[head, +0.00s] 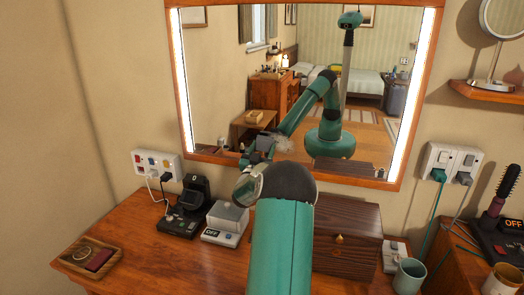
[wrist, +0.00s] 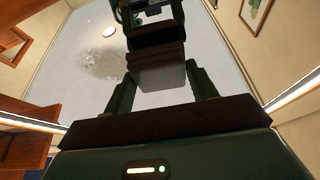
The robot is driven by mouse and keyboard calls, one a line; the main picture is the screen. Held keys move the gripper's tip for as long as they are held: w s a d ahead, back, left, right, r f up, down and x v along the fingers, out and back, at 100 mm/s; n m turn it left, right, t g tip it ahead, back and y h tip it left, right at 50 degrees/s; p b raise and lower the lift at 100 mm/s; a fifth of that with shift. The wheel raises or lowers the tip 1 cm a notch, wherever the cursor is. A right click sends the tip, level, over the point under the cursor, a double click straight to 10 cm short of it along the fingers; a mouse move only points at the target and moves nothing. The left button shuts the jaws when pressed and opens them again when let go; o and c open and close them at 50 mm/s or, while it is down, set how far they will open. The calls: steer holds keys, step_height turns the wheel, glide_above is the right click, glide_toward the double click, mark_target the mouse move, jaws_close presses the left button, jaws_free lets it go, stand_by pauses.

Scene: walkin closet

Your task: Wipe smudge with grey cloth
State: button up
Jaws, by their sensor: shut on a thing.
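The mirror (head: 215,60) hangs on the wall in a lit wooden frame. A pale grey-brown smudge (head: 284,142) is on its lower middle glass. In the wrist view the smudge (wrist: 100,66) lies left of my gripper (wrist: 160,72). My gripper is shut on a dark, flat, folded piece, which looks like the grey cloth (wrist: 158,76). Its reflection shows just above it, with a narrow gap I cannot measure. In the head view my wrist covers most of the gripper, close to the glass by the smudge's left side.
Below the mirror, a wooden dresser (head: 140,230) holds a black stand (head: 188,205), a small white OFF device (head: 226,224), a dark wooden box (head: 345,240), a tray (head: 90,257) and a mug (head: 409,275). Sockets with cords (head: 157,165) flank the mirror. A round mirror (head: 500,20) stands at right.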

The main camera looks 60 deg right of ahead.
steer(key=shift+w+d, duration=0.15)
steer(key=shift+d, duration=0.5)
